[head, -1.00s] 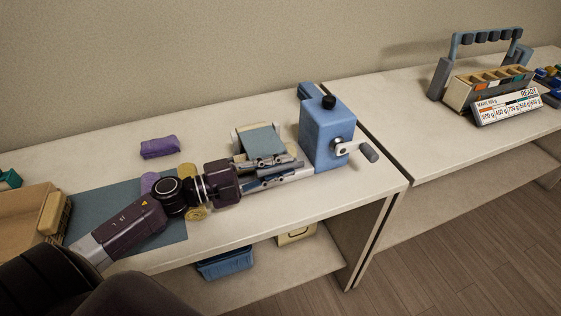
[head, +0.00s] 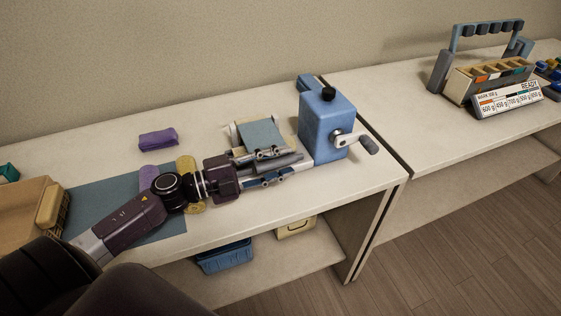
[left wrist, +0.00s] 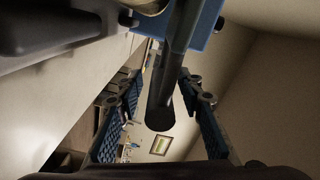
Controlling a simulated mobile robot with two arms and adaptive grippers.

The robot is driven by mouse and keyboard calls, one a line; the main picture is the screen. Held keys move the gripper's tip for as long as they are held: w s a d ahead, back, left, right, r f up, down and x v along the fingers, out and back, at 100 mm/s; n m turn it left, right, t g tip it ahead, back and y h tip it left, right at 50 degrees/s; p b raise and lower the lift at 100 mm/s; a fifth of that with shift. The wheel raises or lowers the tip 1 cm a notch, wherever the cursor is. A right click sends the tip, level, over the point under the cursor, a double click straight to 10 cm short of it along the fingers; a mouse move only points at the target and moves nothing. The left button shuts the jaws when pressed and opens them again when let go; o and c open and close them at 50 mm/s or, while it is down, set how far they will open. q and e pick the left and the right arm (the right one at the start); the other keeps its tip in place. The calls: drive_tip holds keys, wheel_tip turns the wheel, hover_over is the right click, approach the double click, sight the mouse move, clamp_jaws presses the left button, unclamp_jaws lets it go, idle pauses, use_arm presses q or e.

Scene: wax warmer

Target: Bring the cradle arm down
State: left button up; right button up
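The blue machine (head: 327,125) stands at the right end of the near table, with a black knob on top and a crank on its right side. A grey bar (head: 277,163), likely the cradle arm, runs left from it beside a blue-grey sheet (head: 261,134). My left gripper (head: 267,166) has one finger on each side of this bar. In the left wrist view the dark bar (left wrist: 160,108) lies between the spread fingers (left wrist: 163,108), with gaps showing on both sides. My right gripper is out of view.
A purple bundle (head: 158,137) lies behind my arm, and a blue-grey mat (head: 90,207) and tan crate (head: 20,212) are at left. A blue bin (head: 224,257) is on the shelf below. A wax unit (head: 492,78) with a raised blue arm stands on the right table.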

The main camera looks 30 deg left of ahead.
use_arm(q)
wheel_tip(320, 180, up, 10)
drive_tip(key=shift+r, duration=0.1)
idle(0.4)
